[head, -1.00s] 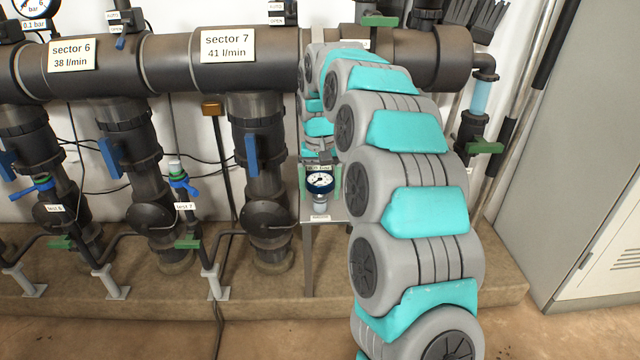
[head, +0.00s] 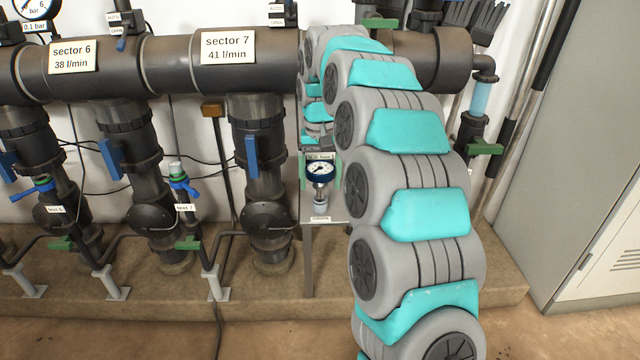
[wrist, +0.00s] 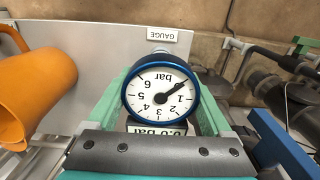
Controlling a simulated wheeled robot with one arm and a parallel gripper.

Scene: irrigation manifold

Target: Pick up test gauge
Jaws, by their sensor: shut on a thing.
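The test gauge has a round white dial and a dark blue rim; it shows in the head view (head: 320,169) and, upside down, in the wrist view (wrist: 162,94). My gripper (head: 322,172) is shut on it, with one green finger on each side of the dial. In the wrist view my gripper (wrist: 165,98) has the gauge between its fingers. The gauge is upright, with its stem just above a small grey holder (head: 320,208) on a narrow stand (head: 328,212). Whether the stem's tip is clear of the holder is hard to tell.
A "GAUGE" label (wrist: 168,35) is on the stand. A pipe with a blue handle (head: 252,155) is left of the stand. A grey cabinet (head: 590,150) is at the right.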

